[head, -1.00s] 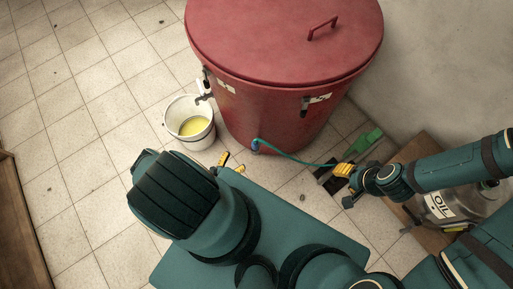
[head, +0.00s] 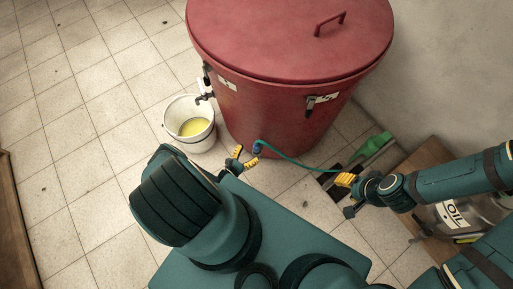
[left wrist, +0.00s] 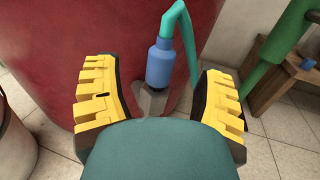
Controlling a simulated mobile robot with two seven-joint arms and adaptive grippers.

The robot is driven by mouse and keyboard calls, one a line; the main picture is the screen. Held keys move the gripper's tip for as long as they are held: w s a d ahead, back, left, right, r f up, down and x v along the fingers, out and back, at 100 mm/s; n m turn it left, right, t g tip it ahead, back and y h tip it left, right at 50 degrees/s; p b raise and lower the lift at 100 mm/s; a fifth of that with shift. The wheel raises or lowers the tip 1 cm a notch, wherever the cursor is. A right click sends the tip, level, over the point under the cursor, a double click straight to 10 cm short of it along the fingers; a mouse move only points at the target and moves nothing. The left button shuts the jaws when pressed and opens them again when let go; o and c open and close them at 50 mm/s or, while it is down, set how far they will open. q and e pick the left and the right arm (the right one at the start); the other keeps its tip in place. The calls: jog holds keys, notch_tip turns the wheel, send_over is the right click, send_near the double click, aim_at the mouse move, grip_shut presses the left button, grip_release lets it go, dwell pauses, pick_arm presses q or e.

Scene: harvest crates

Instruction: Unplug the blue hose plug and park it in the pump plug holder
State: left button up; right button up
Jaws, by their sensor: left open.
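The blue hose plug (head: 257,147) sits low at the front of the red barrel, with a teal hose (head: 298,163) running from it to the right. My left gripper (head: 244,158) is open just in front of the plug. In the left wrist view the blue plug (left wrist: 160,65) stands upright between the two yellow fingers, with space on both sides. A grey piece (left wrist: 151,101) shows beneath it. My right gripper (head: 343,181) is near the hose's far end; its jaws are too small to read. I cannot make out the plug holder clearly.
The red barrel (head: 275,95) stands close behind the plug. A white bucket (head: 190,143) with yellow liquid is left of it. A green object (head: 373,145) is at the right, near a wooden board and an oil container (head: 455,215). Tiled floor at left is mostly clear.

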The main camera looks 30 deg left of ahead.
aim_at(254, 148)
pick_arm(q)
jog(key=shift+w+d+b, duration=0.15)
jog(key=shift+w+d, duration=0.1)
jog(key=shift+w, duration=1.1)
jog(key=shift+w+d+b, duration=0.15)
jog(key=shift+w+d, duration=0.1)
jog(key=shift+w, duration=1.05)
grip_shut()
